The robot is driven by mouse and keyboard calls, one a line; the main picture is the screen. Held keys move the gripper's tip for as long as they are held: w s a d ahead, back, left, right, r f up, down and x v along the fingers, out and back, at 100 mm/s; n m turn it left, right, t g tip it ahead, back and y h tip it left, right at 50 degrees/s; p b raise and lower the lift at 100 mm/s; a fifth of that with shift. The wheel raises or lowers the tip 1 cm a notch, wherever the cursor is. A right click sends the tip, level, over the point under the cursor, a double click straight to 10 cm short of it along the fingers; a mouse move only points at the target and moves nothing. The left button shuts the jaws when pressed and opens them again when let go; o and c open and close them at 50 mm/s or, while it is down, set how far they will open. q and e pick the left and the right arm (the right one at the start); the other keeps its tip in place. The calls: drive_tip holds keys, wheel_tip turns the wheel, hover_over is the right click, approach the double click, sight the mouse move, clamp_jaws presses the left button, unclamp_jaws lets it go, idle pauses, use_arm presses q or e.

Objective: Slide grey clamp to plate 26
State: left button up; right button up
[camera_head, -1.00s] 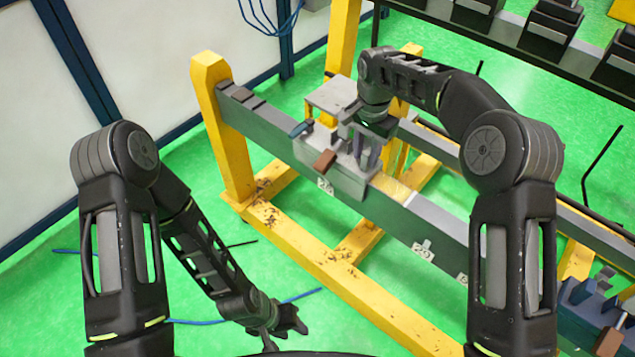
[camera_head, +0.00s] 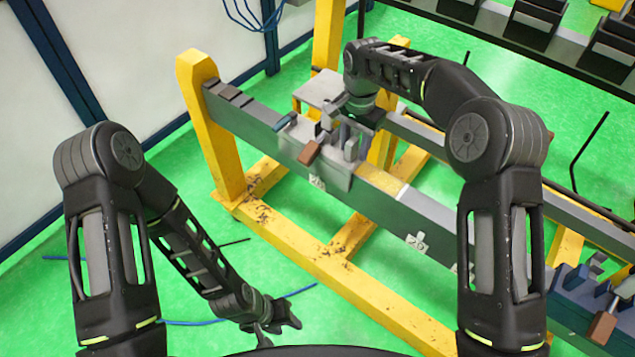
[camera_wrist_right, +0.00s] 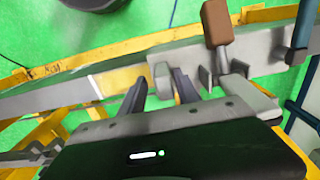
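The grey clamp (camera_head: 316,157) sits on the long grey rail, towards its far left end, with a brown-handled lever in front and a blue-handled one behind. My right gripper (camera_head: 351,138) is over the clamp's right end. In the right wrist view its two fingers (camera_wrist_right: 157,85) stand apart around an upright grey block (camera_wrist_right: 161,80) of the clamp, with a gap seemingly visible. My left gripper (camera_head: 272,320) hangs low over the floor, away from the rail; its opening is unclear. Small white plates (camera_head: 416,242) mark the rail's front face; their numbers are hard to read.
A yellow frame (camera_head: 218,140) carries the rail (camera_head: 390,213). A second blue-grey clamp with a brown handle (camera_head: 603,325) is at the lower right. The rail between the clamps looks clear, with a pale yellowish patch beside the grey clamp. Shelves stand at the back right.

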wheel_tip(320, 180, up, 8)
drive_tip(key=p, duration=0.5)
drive_tip(key=shift+f, duration=0.2)
drive_tip(key=shift+r, duration=1.2)
